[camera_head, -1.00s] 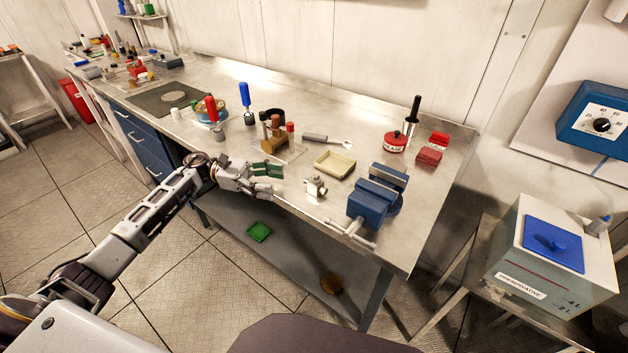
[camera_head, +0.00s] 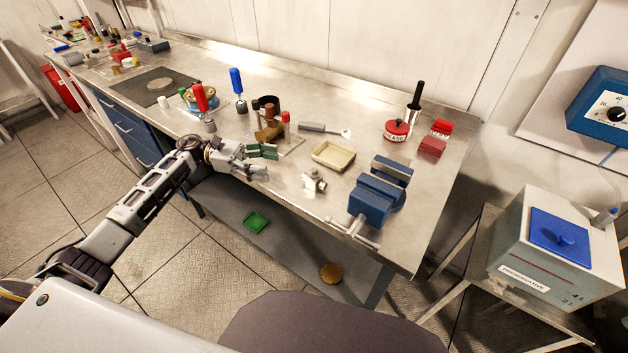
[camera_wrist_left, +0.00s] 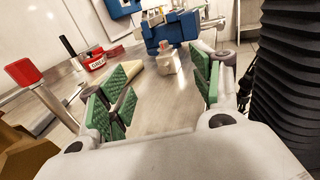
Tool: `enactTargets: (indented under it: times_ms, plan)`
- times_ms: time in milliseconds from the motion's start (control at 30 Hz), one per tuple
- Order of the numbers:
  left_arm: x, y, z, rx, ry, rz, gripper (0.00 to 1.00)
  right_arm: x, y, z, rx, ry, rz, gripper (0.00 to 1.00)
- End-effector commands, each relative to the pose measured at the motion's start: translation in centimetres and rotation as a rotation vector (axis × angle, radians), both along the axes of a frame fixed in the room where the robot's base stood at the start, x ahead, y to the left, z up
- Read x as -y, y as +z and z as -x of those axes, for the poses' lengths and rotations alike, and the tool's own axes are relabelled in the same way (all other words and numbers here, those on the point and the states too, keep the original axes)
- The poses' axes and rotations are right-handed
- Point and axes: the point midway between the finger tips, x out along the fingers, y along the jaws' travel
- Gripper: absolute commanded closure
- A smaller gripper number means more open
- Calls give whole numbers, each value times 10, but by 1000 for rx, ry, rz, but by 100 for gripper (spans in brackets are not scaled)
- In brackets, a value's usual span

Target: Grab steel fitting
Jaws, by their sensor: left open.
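The steel fitting (camera_head: 315,182) is a small silvery piece standing on the steel bench, between the cream tray and the blue vise. It also shows in the left wrist view (camera_wrist_left: 167,62), straight ahead between the fingers and in front of the vise. My left gripper (camera_head: 266,163) is open and empty, with green finger pads, a short way left of the fitting. In the left wrist view the left gripper (camera_wrist_left: 160,95) has its pads wide apart with bare bench between them. My right gripper is in neither view.
The cream tray (camera_head: 334,155) lies just behind the fitting. The blue vise (camera_head: 374,196) stands to its right. A wooden block stand (camera_head: 270,130), red-handled tool (camera_head: 201,101) and blue-handled tool (camera_head: 237,86) stand behind the left arm. The bench's front edge runs close by.

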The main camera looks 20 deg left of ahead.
Motion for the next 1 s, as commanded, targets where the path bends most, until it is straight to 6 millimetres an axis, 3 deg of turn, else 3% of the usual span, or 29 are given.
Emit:
enactTargets:
  times_ms: [267, 700, 1000]
  plan:
    - [12, 1, 0, 0, -1, 1, 35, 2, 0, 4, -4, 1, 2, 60]
    - [68, 2, -2, 0, -1, 2, 35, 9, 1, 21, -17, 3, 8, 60]
    - [86, 1, -3, 0, 0, 0, 35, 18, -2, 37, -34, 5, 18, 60]
